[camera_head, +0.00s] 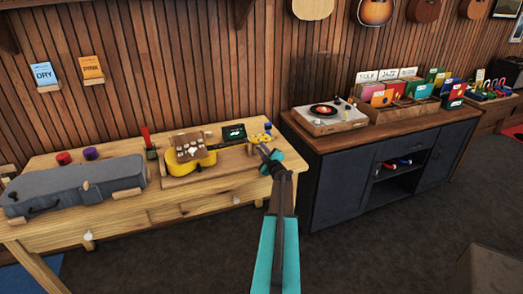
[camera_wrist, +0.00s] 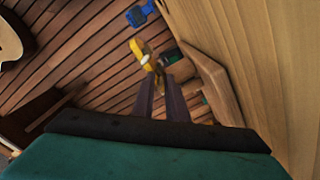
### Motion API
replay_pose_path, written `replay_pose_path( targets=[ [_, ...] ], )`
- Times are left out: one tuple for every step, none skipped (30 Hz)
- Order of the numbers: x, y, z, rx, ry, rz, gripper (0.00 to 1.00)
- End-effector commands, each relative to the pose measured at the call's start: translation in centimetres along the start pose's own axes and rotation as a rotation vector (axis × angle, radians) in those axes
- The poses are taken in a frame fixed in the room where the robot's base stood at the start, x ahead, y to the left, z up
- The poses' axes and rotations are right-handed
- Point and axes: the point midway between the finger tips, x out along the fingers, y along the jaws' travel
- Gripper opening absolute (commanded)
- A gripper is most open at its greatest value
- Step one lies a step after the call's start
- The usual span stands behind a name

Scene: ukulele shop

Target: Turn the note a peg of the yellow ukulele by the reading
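A dark tuner display (camera_head: 233,133) with a small green-white readout stands behind the neck; the reading is too small to make out. My gripper (camera_head: 264,151) is right at the head. In the wrist view, the two dark fingers (camera_wrist: 158,78) run close together toward a yellow part with a pale knob (camera_wrist: 145,58). I cannot tell whether they touch or grip it.
A grey case (camera_head: 75,185) lies on the bench's left side, with red and purple knobs behind it. A dark cabinet (camera_head: 345,185) with a record player (camera_head: 325,115) and record bins stands at the right. A blue object (camera_wrist: 140,12) shows beyond the fingers.

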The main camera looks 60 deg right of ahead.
Motion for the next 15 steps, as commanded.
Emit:
replay_pose_path(
  targets=[
    [0.00, 0.03, 0.01, 0.000, 0.000, 0.000, 0.22],
    [-0.01, 0.04, 0.02, 0.000, 0.000, 0.000, 0.26],
    [0.00, 0.03, 0.01, 0.000, 0.000, 0.000, 0.26],
    [0.00, 0.04, 0.01, 0.000, 0.000, 0.000, 0.26],
    [0.00, 0.04, 0.01, -0.001, 0.000, 0.000, 0.26],
    [0.00, 0.04, 0.01, -0.001, -0.001, 0.000, 0.26],
    [0.00, 0.04, 0.01, -0.001, -0.001, 0.000, 0.26],
    [0.00, 0.03, 0.01, -0.001, -0.001, 0.000, 0.26],
    [0.00, 0.03, 0.01, -0.001, -0.001, 0.000, 0.26],
    [-0.01, 0.03, 0.01, -0.001, -0.001, 0.000, 0.26],
    [-0.03, 0.03, 0.01, -0.001, -0.001, 0.000, 0.26],
    [-0.07, 0.02, 0.01, -0.001, -0.001, 0.000, 0.26],
    [-0.12, 0.02, 0.01, -0.001, -0.001, 0.000, 0.26],
    [-0.17, -0.01, -0.02, -0.001, 0.000, 0.000, 0.26],
    [-0.27, -0.06, -0.06, -0.001, 0.000, 0.000, 0.26]
  ],
)
